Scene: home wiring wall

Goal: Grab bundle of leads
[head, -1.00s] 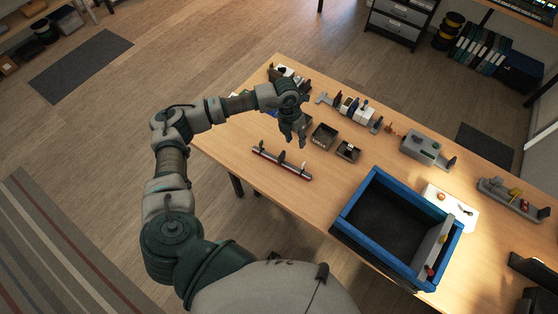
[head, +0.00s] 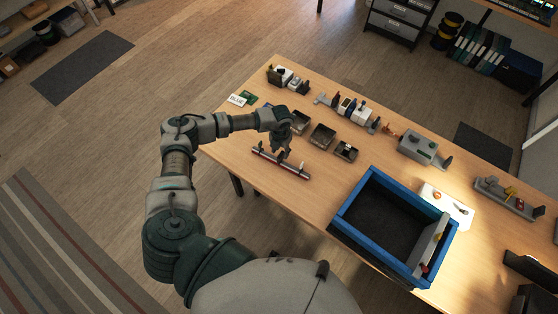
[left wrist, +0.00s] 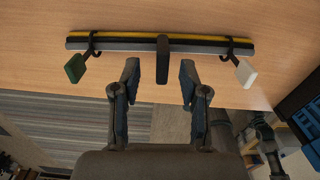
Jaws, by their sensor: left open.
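The bundle of leads (head: 297,170) lies lengthwise near the table's left-hand edge. In the left wrist view the bundle (left wrist: 110,40) shows yellow, black and grey strands, with a dark upright block (left wrist: 162,60) at its middle. A green tag (left wrist: 75,67) hangs at its left end and a white tag (left wrist: 246,73) at its right end. My left gripper (head: 282,153) is over the bundle's middle. In the left wrist view my left gripper (left wrist: 158,80) is open, a finger on each side of the dark block, apart from it. My right gripper is not in view.
Small dark trays (head: 322,136) stand just behind the bundle. A blue-rimmed bin (head: 346,238) takes up the table's near right. Connectors and a grey box (head: 418,148) line the far side. Bare table (head: 325,190) lies between bundle and bin.

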